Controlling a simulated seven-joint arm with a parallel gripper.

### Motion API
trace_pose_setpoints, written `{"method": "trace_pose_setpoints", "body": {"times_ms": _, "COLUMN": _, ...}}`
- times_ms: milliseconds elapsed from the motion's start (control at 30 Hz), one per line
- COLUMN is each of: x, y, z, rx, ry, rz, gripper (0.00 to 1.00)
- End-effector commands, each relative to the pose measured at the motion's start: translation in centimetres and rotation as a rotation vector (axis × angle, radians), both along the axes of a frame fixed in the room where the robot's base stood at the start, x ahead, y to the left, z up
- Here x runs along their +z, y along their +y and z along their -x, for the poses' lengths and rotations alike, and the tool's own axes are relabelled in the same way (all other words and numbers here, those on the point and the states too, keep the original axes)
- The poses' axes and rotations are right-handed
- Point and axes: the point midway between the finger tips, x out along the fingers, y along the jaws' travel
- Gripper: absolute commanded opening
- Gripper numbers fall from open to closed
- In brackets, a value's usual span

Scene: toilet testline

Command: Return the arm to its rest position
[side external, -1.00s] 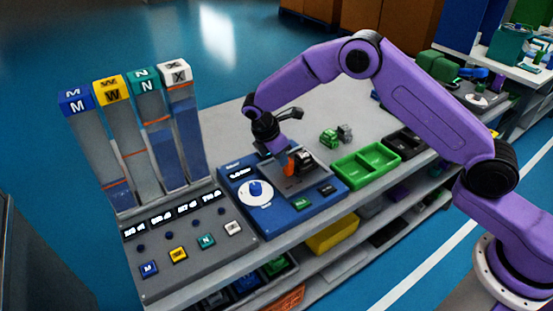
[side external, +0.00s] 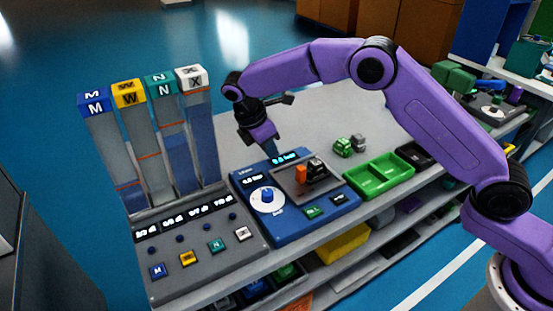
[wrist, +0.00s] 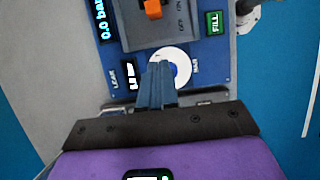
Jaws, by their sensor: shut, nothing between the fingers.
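My purple arm (side external: 440,110) arches over the bench from the right. My gripper (side external: 273,153) hangs above the back edge of the blue control box (side external: 335,222), apart from it. In the wrist view my gripper (wrist: 158,72) has its fingers together with nothing between them, and they overlap the view of the white dial (wrist: 182,66). The dial with its blue knob (side external: 267,197) and an orange part (side external: 300,174) beside a black part show on the box.
Left stand four tall columns (side external: 205,130) with lettered caps, behind a grey button panel (side external: 200,250). A green tray (side external: 371,181), a small green part (side external: 343,147) and a dark tray (side external: 413,154) lie right of the box. Bare grey bench lies behind them.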

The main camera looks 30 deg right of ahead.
Motion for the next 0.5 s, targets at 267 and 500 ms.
{"method": "trace_pose_setpoints", "body": {"times_ms": 267, "x": 1.08, "y": 0.43, "z": 0.02, "rx": 0.000, "ry": 0.000, "rz": 0.000, "gripper": 0.00}}
{"method": "trace_pose_setpoints", "body": {"times_ms": 500, "x": 1.06, "y": 0.42, "z": 0.01, "rx": 0.000, "ry": 0.000, "rz": 0.000, "gripper": 0.00}}
